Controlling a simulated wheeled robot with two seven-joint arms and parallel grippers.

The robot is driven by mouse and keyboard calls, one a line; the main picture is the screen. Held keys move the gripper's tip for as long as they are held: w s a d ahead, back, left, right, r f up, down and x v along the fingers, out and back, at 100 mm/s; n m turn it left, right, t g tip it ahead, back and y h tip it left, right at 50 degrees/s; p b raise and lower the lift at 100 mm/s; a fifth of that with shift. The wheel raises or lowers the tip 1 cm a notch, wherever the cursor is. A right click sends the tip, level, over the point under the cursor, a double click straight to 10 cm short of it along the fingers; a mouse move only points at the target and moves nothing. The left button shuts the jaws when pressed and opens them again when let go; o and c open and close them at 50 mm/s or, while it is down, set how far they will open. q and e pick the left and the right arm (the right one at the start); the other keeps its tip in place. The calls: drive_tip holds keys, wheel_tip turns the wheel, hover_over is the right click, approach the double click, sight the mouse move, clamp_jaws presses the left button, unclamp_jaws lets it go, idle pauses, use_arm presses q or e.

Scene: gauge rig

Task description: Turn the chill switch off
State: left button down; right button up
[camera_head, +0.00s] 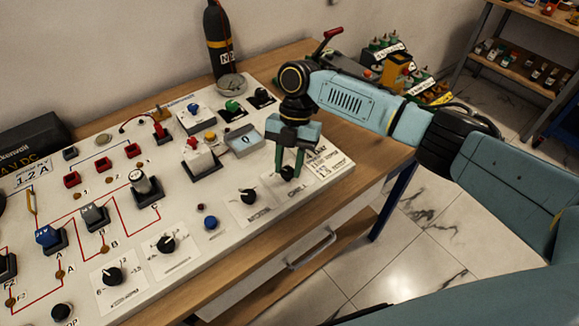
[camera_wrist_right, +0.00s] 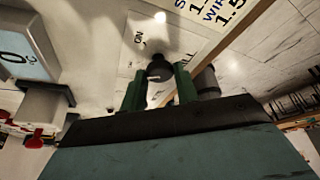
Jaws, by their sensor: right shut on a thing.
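The chill switch is a small black rotary knob (camera_head: 288,173) at the right end of the white panel, with its "CHILL" label just in front. My right gripper (camera_head: 289,165) comes down on it from above, its two green fingers shut on either side of the knob. In the right wrist view the dark knob (camera_wrist_right: 158,67) sits between the green fingers (camera_wrist_right: 158,82). An "ON" mark shows on the panel beyond it. Which way the knob points I cannot tell for sure. My left gripper is not in view.
A second black knob (camera_head: 248,196) is left of the chill switch. A box with a display reading 0 (camera_head: 244,141) stands close behind and left of my gripper. A printed label (camera_head: 325,163) lies to the right, by the wooden table edge (camera_head: 352,185). A dark bottle (camera_head: 218,45) stands at the back.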

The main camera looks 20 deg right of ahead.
drive_tip(key=shift+w+n+h+b, duration=0.1)
drive_tip(key=shift+n+h+b, duration=0.25)
drive_tip(key=shift+n, duration=0.55)
drive_tip(key=shift+r, duration=0.1)
drive_tip(key=o, duration=1)
drive_tip(key=shift+c, duration=0.2)
drive_tip(key=v, duration=1.3)
drive_tip(key=shift+w, duration=0.2)
